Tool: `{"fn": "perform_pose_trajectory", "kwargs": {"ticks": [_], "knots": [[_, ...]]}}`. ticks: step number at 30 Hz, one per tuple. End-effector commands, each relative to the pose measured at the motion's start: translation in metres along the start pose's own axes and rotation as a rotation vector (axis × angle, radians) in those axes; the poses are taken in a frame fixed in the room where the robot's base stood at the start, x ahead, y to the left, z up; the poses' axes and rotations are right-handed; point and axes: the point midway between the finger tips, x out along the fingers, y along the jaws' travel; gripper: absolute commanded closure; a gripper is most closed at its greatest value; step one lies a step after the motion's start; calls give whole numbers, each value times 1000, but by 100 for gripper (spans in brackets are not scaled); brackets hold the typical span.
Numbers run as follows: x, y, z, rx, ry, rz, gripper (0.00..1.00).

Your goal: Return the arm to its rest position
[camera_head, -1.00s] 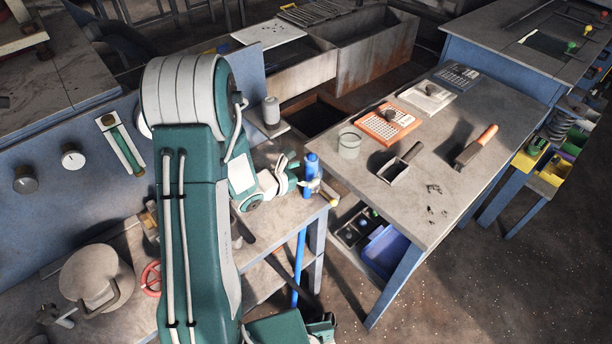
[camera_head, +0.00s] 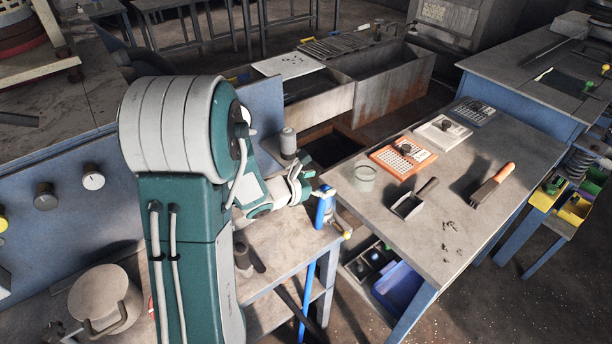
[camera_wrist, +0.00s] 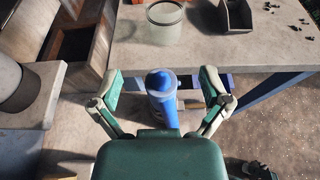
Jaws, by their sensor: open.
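My arm rises at the left of the head view and bends toward the work tables. My gripper (camera_wrist: 161,84) is open in the wrist view, its two green-padded fingers spread wide and empty. In the head view my gripper is small and partly hidden near the bench corner. In the wrist view a blue cylinder (camera_wrist: 162,95) shows between the fingers, with gaps on both sides. I cannot tell its depth.
The grey table (camera_head: 440,270) at right holds a clear cup (camera_head: 365,178), a scoop (camera_head: 410,203), an orange sieve tray (camera_head: 392,160) and a brush (camera_head: 488,188). A blue bin (camera_head: 398,288) sits beneath. A grey bottle (camera_head: 288,143) stands beyond my wrist.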

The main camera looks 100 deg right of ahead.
Motion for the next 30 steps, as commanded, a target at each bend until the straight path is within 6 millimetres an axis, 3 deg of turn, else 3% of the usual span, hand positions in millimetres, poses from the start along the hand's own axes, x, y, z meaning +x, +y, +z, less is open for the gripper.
{"fn": "perform_pose_trajectory", "kwargs": {"ticks": [7,11,15,21,30], "knots": [[-2,1,0,3,0,2,3],[-26,18,6,55,5,25,3],[-86,48,12,186,42,71,3],[-180,74,10,382,156,138,3],[-321,75,-11,617,441,215,3]]}}
